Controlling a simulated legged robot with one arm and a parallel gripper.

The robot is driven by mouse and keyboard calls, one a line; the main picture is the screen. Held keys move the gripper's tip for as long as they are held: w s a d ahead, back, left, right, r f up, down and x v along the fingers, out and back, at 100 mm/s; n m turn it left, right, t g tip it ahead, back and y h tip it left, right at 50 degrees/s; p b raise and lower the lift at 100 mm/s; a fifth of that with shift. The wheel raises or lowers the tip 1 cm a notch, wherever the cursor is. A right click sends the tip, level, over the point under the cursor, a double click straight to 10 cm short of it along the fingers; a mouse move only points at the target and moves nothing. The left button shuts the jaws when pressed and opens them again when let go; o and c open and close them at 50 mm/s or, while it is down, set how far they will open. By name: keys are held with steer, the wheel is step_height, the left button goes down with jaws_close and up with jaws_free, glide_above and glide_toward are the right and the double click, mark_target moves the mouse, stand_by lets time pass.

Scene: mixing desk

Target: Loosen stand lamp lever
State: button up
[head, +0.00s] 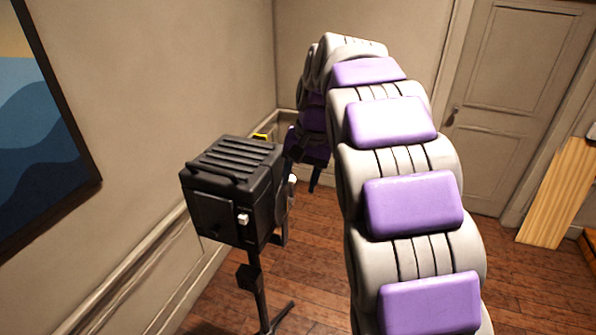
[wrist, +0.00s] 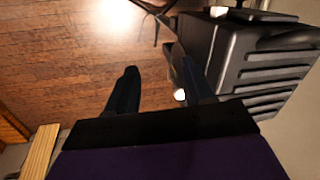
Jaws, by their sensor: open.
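The black stand lamp (head: 228,190) has a boxy ribbed head on a thin stand (head: 258,295), left of my arm in the head view. A pale round knob (head: 292,188) sits on its right side, and a small white knob (head: 243,219) on its front. I cannot tell which part is the lever. In the wrist view the lamp head (wrist: 245,55) fills the upper right, and a pale knob (wrist: 180,95) shows beside the right finger. My gripper (wrist: 158,78) is open with nothing between its fingers, close beside the lamp. In the head view my arm partly hides it.
A wall with a framed picture (head: 45,130) is close on the left behind the lamp. The wooden floor (head: 310,265) is bare around the stand. A door (head: 510,100) and a leaning wooden board (head: 555,195) are at the right.

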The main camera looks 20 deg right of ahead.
steer(key=s+a+f+n+g+h+b, duration=0.1)
steer(key=s+a+f+n+b, duration=0.1)
steer(key=s+f+b, duration=1.2)
steer(key=s+f, duration=0.4)
steer(key=shift+a+f, duration=0.2)
steer(key=shift+f, duration=0.1)
steer(key=s+f+n+b, duration=0.1)
steer(key=s+f, duration=0.4)
steer(key=s, duration=0.4)
steer(key=s+f+n+g+h+b, duration=0.1)
steer(key=s+f+n+b, duration=0.1)
steer(key=s+f, duration=0.4)
steer(key=s, duration=0.3)
steer(key=shift+s+a+f+g, duration=0.2)
steer(key=shift+a+g, duration=0.05)
steer(key=shift+g, duration=0.05)
